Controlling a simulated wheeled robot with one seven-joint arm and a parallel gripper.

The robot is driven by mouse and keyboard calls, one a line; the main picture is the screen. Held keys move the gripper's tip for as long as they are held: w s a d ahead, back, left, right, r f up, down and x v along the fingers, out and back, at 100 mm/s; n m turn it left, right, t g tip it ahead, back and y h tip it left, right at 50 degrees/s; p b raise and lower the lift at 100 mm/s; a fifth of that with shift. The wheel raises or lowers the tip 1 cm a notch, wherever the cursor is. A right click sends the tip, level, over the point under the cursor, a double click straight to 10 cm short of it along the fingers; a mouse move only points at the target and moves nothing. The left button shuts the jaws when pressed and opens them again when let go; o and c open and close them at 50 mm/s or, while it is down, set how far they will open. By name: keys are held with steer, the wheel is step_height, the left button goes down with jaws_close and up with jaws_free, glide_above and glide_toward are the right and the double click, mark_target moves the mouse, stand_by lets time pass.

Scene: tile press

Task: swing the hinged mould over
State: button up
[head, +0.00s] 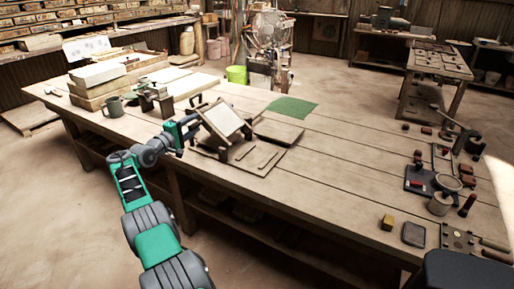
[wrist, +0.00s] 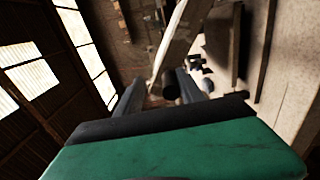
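The hinged mould (head: 222,121) stands tilted up on the workbench, a dark wooden frame around a pale panel. Its flat base board (head: 262,158), with slots in it, lies to the right and in front. My gripper (head: 190,127) is at the left side of the raised frame. In the wrist view my two fingers (wrist: 158,90) stand apart. A dark round bar end (wrist: 171,84) shows between them, closer to the right finger, with a gap on the left. Whether a finger touches it cannot be told. The mould's hinge is not clear to see.
A green cloth (head: 292,107) lies behind the mould. A grey mug (head: 113,107) and stacked boards (head: 97,76) are on the bench's left. Several small tools and a dark tray (head: 421,180) lie at the right. The bench middle, right of the base board, is clear.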

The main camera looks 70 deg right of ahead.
steer(key=shift+a, duration=0.4)
steer(key=w+a, duration=0.1)
steer(key=a, duration=0.6)
